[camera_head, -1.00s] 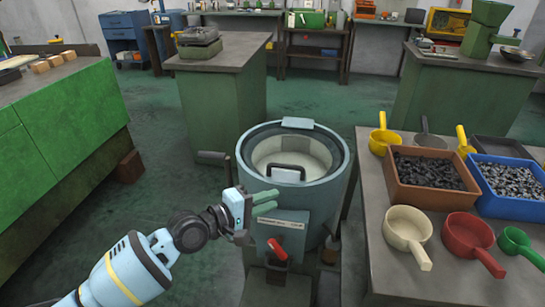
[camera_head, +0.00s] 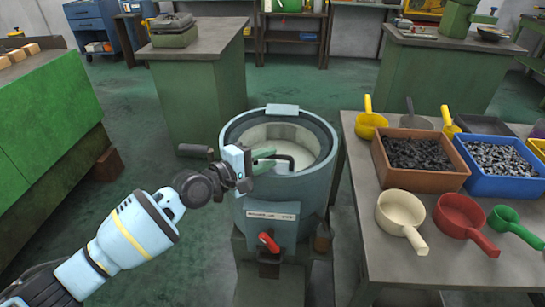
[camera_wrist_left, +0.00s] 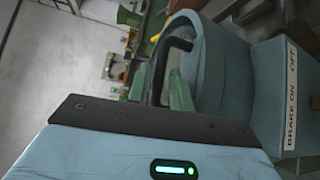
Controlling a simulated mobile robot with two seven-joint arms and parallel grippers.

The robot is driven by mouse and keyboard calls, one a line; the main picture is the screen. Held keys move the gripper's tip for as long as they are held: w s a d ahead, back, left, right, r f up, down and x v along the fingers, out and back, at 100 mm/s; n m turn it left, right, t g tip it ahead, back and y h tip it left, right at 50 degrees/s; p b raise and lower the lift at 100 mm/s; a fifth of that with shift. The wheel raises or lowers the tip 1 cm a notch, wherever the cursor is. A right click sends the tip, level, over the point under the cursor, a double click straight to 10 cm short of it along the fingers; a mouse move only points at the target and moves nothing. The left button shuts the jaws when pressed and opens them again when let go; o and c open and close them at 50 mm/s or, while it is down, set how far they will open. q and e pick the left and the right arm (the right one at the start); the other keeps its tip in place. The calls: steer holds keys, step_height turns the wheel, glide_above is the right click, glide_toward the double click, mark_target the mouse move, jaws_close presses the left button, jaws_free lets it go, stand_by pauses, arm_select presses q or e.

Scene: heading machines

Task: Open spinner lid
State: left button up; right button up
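The spinner (camera_head: 317,186) is a grey-blue drum on a stand with a round, pale opening at its top. A dark bent lid handle (camera_head: 287,160) stands at the near side of its top. The handle also shows in the left wrist view (camera_wrist_left: 172,58). My left gripper (camera_head: 272,158) has green fingers that reach the handle from the left, just above the rim. In the left wrist view the fingers (camera_wrist_left: 160,92) stand apart, with the handle seen between them. Whether they touch it is unclear. My right gripper is not in view.
A red lever (camera_head: 268,242) sits on the spinner's front below a label. A table at right holds a brown bin (camera_head: 422,181), a blue bin (camera_head: 497,184) and several scoops. A green cabinet (camera_head: 50,130) stands at left. Open floor lies between.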

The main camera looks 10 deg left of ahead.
arm_select(q)
steer(key=shift+x, duration=1.05)
jaws_close()
